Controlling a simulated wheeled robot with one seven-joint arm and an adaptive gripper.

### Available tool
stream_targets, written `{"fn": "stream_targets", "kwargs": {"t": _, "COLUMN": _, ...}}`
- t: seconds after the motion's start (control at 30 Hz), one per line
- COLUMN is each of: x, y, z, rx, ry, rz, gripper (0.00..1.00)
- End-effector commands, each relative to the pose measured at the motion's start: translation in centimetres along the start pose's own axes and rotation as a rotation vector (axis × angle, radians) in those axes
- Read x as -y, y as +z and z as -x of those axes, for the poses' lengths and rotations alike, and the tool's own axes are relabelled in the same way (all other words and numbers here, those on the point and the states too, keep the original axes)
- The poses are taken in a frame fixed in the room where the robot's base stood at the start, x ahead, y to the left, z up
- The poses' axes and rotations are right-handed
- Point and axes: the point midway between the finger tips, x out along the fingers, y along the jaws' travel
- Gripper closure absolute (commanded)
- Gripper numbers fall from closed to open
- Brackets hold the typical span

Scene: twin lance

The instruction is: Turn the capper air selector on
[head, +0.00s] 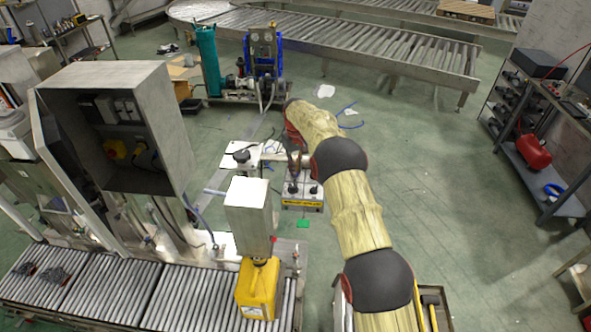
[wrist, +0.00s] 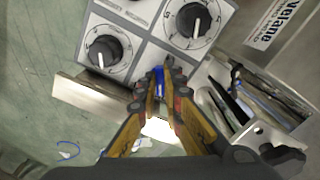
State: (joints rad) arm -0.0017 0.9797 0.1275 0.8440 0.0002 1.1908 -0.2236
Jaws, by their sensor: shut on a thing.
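My gripper (wrist: 160,84) is at the front of a light grey panel (wrist: 142,62), with its yellow-brown fingers close together on a small blue piece (wrist: 157,80). I cannot tell for certain whether this blue piece is the air selector's handle. Two round black dials with white pointers, a left one (wrist: 106,52) and a right one (wrist: 194,21), are on the panel just beyond the fingertips. In the head view my gripper (head: 297,163) reaches down over the panel box (head: 303,203), which has a yellow label. The fingertips are too small to make out there.
A metal bracket with dark tubes (wrist: 236,104) lies right of my fingers. A yellow canister (head: 258,290) stands on the roller conveyor (head: 190,300) under a grey metal housing (head: 249,207). An open electrical cabinet (head: 120,125) stands left.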

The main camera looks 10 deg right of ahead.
Motion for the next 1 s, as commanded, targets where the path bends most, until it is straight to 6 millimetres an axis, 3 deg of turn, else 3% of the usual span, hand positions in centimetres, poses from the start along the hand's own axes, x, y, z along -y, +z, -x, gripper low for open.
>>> {"fn": "stream_targets", "kwargs": {"t": 0.07, "x": 0.0, "y": -0.1, "z": 0.2, "rx": -0.003, "ry": 0.001, "rz": 0.001, "gripper": 1.00}}
{"fn": "stream_targets", "kwargs": {"t": 0.1, "x": 0.0, "y": -0.1, "z": 0.2, "rx": -0.003, "ry": 0.001, "rz": 0.001, "gripper": 0.91}}
{"fn": "stream_targets", "kwargs": {"t": 0.4, "x": 0.0, "y": 0.0, "z": 0.1, "rx": -0.001, "ry": 0.001, "rz": 0.000, "gripper": 0.74}}
{"fn": "stream_targets", "kwargs": {"t": 0.77, "x": 0.0, "y": -0.1, "z": 0.4, "rx": -0.002, "ry": 0.001, "rz": -0.001, "gripper": 0.73}}
{"fn": "stream_targets", "kwargs": {"t": 1.0, "x": 0.0, "y": -0.2, "z": 4.2, "rx": -0.006, "ry": 0.001, "rz": -0.001, "gripper": 0.73}}
